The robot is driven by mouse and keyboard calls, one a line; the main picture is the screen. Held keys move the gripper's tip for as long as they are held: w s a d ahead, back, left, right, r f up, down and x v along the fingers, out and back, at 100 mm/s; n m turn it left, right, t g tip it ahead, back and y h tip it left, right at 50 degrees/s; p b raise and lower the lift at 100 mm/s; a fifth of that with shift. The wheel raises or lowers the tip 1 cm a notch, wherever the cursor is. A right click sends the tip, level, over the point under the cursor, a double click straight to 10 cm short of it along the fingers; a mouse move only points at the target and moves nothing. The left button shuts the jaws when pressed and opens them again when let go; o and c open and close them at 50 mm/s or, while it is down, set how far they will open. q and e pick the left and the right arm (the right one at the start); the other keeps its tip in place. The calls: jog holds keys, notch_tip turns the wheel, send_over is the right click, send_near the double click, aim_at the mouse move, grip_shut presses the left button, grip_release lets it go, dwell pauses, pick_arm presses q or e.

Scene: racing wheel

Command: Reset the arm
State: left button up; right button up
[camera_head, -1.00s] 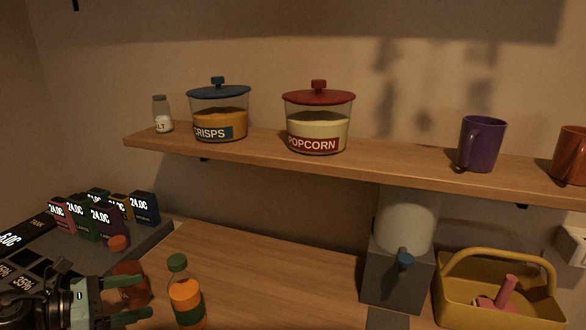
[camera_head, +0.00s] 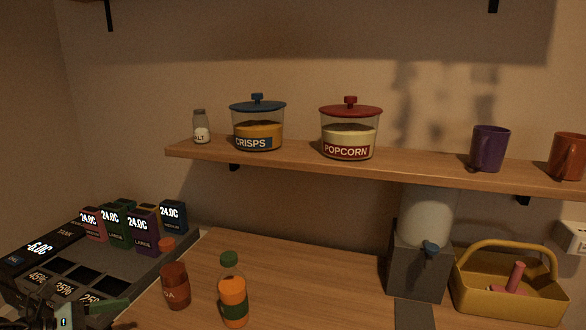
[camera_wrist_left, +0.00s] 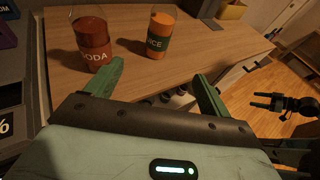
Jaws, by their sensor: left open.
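My left gripper (camera_wrist_left: 158,72) is open and empty; its two green fingers are spread in the left wrist view. In the head view it shows only partly, at the bottom left corner. A red-brown soda bottle (camera_head: 175,287) and an orange juice bottle (camera_head: 233,297) with a green cap stand upright on the wooden counter. The soda bottle (camera_wrist_left: 91,38) and the juice bottle (camera_wrist_left: 159,35) also show beyond the fingers in the left wrist view, apart from them. A dark gripper (camera_wrist_left: 256,100), seemingly my right one, appears at the right there with its fingers apart.
A grey unit with several small labelled boxes (camera_head: 143,230) stands at the left. A shelf (camera_head: 420,172) above holds jars and mugs. A dispenser (camera_head: 418,265) and a yellow basket (camera_head: 508,300) stand at the right. The middle counter is clear.

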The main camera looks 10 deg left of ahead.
pick_arm(q)
jog(key=s+f+n+t+y, duration=0.2)
jog(key=s+f+n+y, duration=0.15)
jog(key=f+n, duration=0.7)
jog(key=s+f+n+t+y, duration=0.1)
jog(key=s+f+n+y, duration=0.35)
jog(key=n, duration=0.85)
jog(key=s+d+f+n+g, duration=0.2)
jog(key=s+d+f+n, duration=0.2)
jog(key=d+f+n, duration=0.3)
jog(key=s+d+f+n+g, duration=0.3)
jog(key=s+d+f+n, duration=0.2)
jog(key=d+f+n, duration=0.3)
jog(key=d+n, duration=0.3)
jog(key=d, duration=0.3)
jog(key=shift+s+f+h, duration=0.2)
jog(key=shift+s+h, duration=0.05)
jog(key=shift+h, duration=0.15)
